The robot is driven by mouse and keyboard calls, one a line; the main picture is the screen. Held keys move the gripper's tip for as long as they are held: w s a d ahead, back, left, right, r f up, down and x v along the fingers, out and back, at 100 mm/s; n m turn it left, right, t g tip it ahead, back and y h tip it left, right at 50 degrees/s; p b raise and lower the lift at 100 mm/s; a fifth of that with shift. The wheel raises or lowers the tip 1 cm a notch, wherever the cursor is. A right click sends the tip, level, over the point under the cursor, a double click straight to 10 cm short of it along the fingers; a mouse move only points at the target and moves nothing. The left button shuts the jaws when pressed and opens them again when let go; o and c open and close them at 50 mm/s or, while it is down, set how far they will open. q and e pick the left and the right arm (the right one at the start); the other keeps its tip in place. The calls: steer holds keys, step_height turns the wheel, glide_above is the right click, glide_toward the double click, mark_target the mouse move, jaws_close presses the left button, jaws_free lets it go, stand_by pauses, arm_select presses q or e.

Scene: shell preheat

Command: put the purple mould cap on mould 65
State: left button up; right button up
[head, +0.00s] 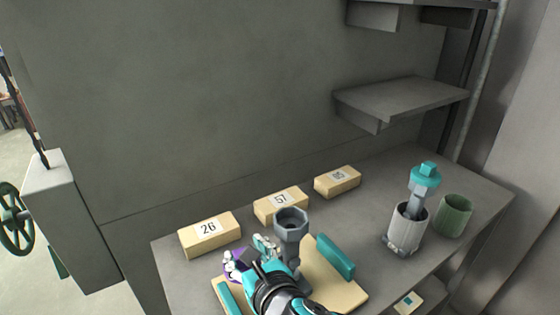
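A purple piece (238,254), likely the mould cap, is mostly hidden by my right gripper (248,254) low in the head view. The gripper's fingers stand apart around or beside it; I cannot tell whether they grip it. Three cream blocks with labels stand along the back of the bench: one reads 26 (209,236), the middle one seems to read 57 (281,205), and the far one (338,182) has a label too small to read. I cannot make out a label 65. My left gripper is not in view.
A grey funnel-topped post (291,224) stands beside my gripper at a cream board (345,294) with teal bars (335,257). At right are a grey cup (406,232) holding a teal-topped tool (425,178) and a green cup (454,216). A shelf (405,98) juts above.

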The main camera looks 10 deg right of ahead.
steer(key=w+a+r+n+g+y+p, duration=0.2)
steer(key=w+r+n+g+y, duration=0.1)
steer(key=r+n+g+y, duration=0.1)
steer(key=w+a+r+n+g+y+p, duration=0.2)
steer(key=w+r+n+g+y, duration=0.1)
steer(key=r+n+g+y, duration=0.2)
step_height(320, 180, up, 4)
steer(key=shift+r+n+y, duration=0.1)
steer(key=shift+n+y, duration=0.2)
steer(key=shift+n, duration=0.9)
steer(key=shift+d+g, duration=0.15)
steer(key=shift+g, duration=0.15)
steer(key=s+d+r+n+g+p, duration=0.1)
steer(key=d+n+g+p, duration=0.35)
steer(key=d, duration=0.85)
steer(key=shift+n+g, duration=0.45)
steer(key=shift+g, duration=0.4)
steer(key=shift+a+f+b, duration=0.15)
steer(key=shift+f+b, duration=0.6)
steer(key=shift+f, duration=0.6)
steer(key=shift+a+f+b, duration=0.1)
steer(key=shift+f+b, duration=0.6)
steer(key=shift+f, duration=0.6)
steer(key=shift+d+b, duration=0.15)
steer(key=shift+b, duration=0.55)
